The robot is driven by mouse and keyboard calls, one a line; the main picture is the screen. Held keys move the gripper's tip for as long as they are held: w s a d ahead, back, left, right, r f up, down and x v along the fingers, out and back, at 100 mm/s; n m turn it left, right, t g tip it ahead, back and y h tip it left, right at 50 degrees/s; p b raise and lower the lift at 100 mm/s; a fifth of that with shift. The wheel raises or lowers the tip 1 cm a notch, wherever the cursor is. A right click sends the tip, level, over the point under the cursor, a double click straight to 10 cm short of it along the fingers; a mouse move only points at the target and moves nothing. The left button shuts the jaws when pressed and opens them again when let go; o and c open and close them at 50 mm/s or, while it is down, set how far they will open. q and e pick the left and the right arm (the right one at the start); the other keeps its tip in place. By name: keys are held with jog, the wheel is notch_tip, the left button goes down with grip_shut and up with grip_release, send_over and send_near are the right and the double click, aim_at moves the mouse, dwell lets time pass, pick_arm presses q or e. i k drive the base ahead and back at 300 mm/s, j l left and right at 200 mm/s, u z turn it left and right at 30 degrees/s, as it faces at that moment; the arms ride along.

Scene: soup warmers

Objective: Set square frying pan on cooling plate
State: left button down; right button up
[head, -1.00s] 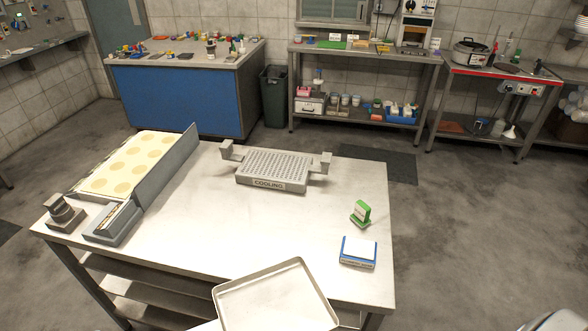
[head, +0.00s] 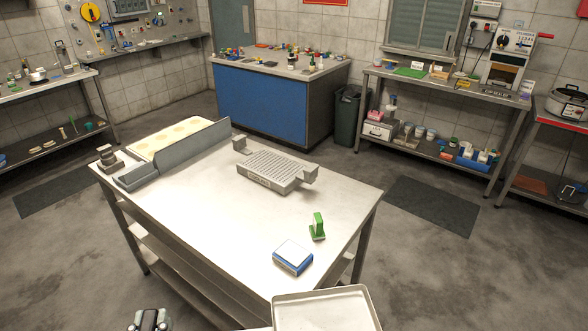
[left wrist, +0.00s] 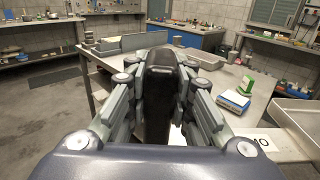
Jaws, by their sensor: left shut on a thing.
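The cooling plate (head: 272,168) is a grey perforated block with raised end brackets on the metal table (head: 215,205). Its top is bare. In the left wrist view the cooling plate (left wrist: 226,74) is beyond my gripper. My left gripper (head: 150,321) shows at the bottom edge of the head view, in front of the table and apart from the plate. In the left wrist view my left gripper (left wrist: 160,62) is shut on a dark handle-like thing (left wrist: 158,105). No square pan body can be made out. My right gripper is not in view.
A blue-and-white box (head: 293,256) and a green stand (head: 318,228) are near the table's right side. A griddle (head: 178,137) with round pale cakes is at the far left. A metal tray (head: 325,308) is at the bottom. The table's middle is clear.

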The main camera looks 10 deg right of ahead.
aim_at(273, 164)
jog(key=i+l, duration=0.15)
jog(key=l, duration=0.25)
jog(key=i+l+u, duration=0.1)
jog(key=l, duration=0.3)
jog(key=i+l, duration=0.15)
jog(key=l, duration=0.3)
jog(key=i+l+u, duration=0.15)
jog(key=l, duration=0.25)
jog(key=i+l, duration=0.1)
jog(key=l, duration=0.3)
jog(key=i+l, duration=0.1)
jog(key=i, duration=0.7)
jog(key=l+u, duration=0.05)
